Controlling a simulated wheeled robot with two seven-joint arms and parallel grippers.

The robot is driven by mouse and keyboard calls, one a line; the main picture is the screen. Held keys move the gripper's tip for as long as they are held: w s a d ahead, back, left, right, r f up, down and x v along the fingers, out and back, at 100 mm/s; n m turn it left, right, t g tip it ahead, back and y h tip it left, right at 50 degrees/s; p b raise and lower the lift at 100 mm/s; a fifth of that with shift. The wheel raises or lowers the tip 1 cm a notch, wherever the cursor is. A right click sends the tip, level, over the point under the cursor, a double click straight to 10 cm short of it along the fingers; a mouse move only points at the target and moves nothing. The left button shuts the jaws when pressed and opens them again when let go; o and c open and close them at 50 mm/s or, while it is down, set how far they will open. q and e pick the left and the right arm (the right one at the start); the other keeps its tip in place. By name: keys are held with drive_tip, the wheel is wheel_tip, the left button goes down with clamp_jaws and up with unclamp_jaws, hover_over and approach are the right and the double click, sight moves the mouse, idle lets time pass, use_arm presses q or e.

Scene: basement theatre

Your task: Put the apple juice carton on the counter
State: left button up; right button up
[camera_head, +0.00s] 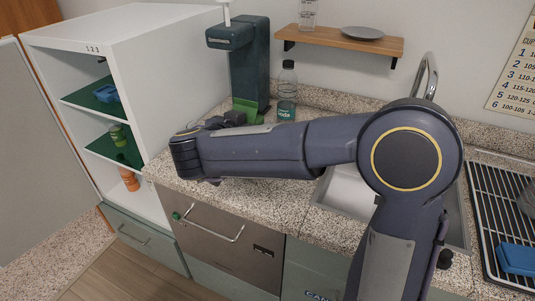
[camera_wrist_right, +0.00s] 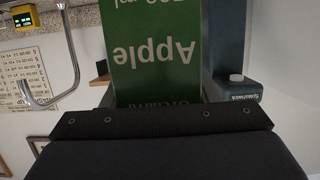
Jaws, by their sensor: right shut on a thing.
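The apple juice carton is green with white "Apple" lettering, upside down in the right wrist view (camera_wrist_right: 155,50). In the head view only a small green part of the carton (camera_head: 250,105) shows behind my right arm, in front of the soda machine. My right gripper (camera_head: 232,119) is shut on the carton; its dark body (camera_wrist_right: 162,122) fills the lower part of the wrist view. The speckled counter (camera_head: 290,224) runs below my arm. My arm hides the carton's base, so I cannot tell whether it touches the counter. My left gripper is not in view.
A dark teal soda machine (camera_head: 250,65) and a clear soda bottle (camera_head: 287,90) stand at the back. An open white shelf unit (camera_head: 140,45) is left of the counter. A sink (camera_head: 347,195) and a dish rack (camera_head: 490,215) with a blue item (camera_head: 517,258) lie to the right.

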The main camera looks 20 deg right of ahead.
drive_tip(key=shift+s+d+f+b, duration=0.15)
drive_tip(key=shift+d+f+b, duration=0.5)
drive_tip(key=shift+d+f, duration=2.45)
drive_tip(key=shift+s+d+f+b, duration=0.1)
drive_tip(key=shift+d+f+b, duration=0.5)
drive_tip(key=shift+d+f, duration=2.45)
drive_tip(key=shift+f, duration=0.1)
drive_tip(key=o, duration=1.3)
drive_tip(key=shift+f, duration=0.1)
